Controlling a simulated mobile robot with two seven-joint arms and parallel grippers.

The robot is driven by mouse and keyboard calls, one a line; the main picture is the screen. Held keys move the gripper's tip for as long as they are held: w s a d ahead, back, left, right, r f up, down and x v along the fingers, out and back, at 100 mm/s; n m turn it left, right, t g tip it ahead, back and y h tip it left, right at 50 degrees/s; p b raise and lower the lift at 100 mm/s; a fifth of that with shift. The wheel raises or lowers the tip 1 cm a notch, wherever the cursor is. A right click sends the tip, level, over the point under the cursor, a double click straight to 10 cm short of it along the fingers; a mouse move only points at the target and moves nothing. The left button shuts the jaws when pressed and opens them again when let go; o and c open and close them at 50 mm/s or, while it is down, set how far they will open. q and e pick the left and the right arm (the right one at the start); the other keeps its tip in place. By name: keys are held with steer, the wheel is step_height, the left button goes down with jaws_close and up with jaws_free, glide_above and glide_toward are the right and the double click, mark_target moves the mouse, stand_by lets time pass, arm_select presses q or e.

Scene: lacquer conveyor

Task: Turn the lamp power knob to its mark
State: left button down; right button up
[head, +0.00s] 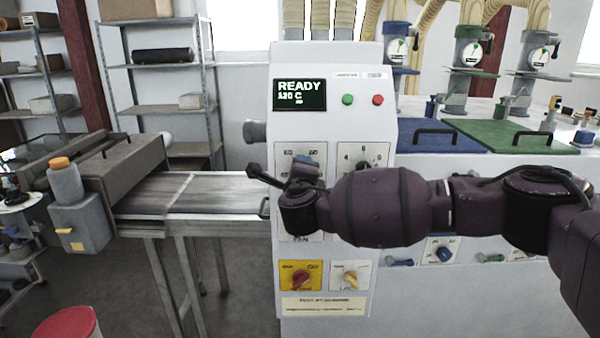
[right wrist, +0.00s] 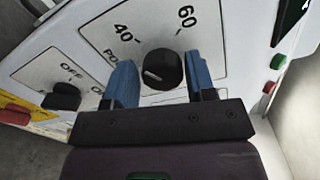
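The lamp power knob (right wrist: 163,70) is a round black knob on a white plate of the control panel, with 40 and 60 printed above it and part of a word starting "PO" at its left. A short white line shows on the left part of its face. My right gripper (right wrist: 160,62) is open, with one blue finger on each side of the knob and a visible gap to each. In the head view my right gripper (head: 298,168) and arm cover this knob on the panel (head: 350,130). My left gripper is not in view.
A black knob marked OFF (right wrist: 62,97) sits left of the fingers in the wrist view. The panel also has a display (head: 300,95) reading READY, a green button (head: 347,99), a red button (head: 377,99) and a red knob (head: 301,279). A conveyor (head: 215,192) runs left of it.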

steer(key=shift+o, duration=1)
steer(key=shift+r, duration=0.1)
steer(key=shift+s, duration=0.1)
steer(key=s+b, duration=0.2)
steer(key=s, duration=0.8)
steer(key=shift+s+r, duration=0.15)
steer(key=shift+s, duration=0.15)
